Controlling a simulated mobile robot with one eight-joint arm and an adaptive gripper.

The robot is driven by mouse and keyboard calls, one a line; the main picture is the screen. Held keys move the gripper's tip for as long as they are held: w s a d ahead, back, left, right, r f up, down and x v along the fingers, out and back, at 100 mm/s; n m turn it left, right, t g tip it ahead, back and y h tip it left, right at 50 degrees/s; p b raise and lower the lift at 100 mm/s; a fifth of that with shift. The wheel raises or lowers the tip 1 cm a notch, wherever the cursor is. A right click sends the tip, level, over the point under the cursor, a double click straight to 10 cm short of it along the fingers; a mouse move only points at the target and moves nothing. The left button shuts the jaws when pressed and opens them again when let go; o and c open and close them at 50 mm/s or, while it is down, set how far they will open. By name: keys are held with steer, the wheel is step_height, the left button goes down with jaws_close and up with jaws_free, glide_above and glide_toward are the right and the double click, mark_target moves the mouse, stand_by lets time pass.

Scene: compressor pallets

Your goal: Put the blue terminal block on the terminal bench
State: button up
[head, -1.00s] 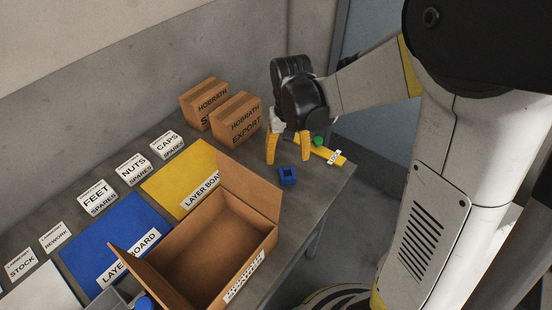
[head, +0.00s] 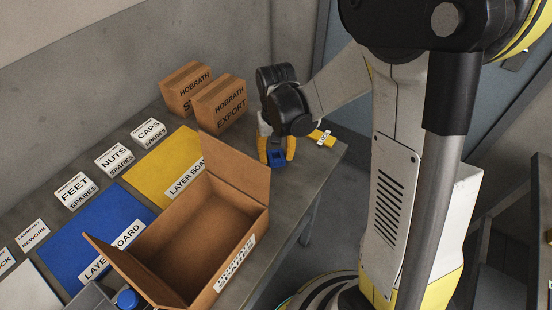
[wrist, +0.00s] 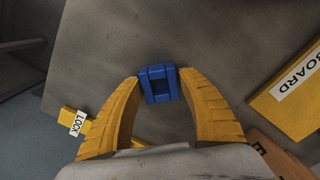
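The blue terminal block (head: 277,159) is a small blue piece with a square opening, on the grey bench (head: 312,168) near its right end. My gripper (head: 277,152) is over it, pointing down. Its two yellow fingers stand on either side of the block and look closed against it. In the wrist view the block (wrist: 159,84) sits between the two fingertips (wrist: 159,77), with hardly any gap on either side. It looks still at bench height. I cannot identify the terminal bench in these views.
A yellow strip labelled LOCK (head: 321,137) lies just right of my gripper. An open cardboard box (head: 244,258) stands in front-left, with a closed EXPORT box (head: 220,103) behind. Yellow (head: 157,168) and blue (head: 108,228) layer boards lie left. A dark frame (head: 515,240) stands far right.

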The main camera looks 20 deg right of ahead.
steer(key=c, duration=0.7)
steer(key=shift+r, duration=0.1)
steer(key=shift+c, duration=0.2)
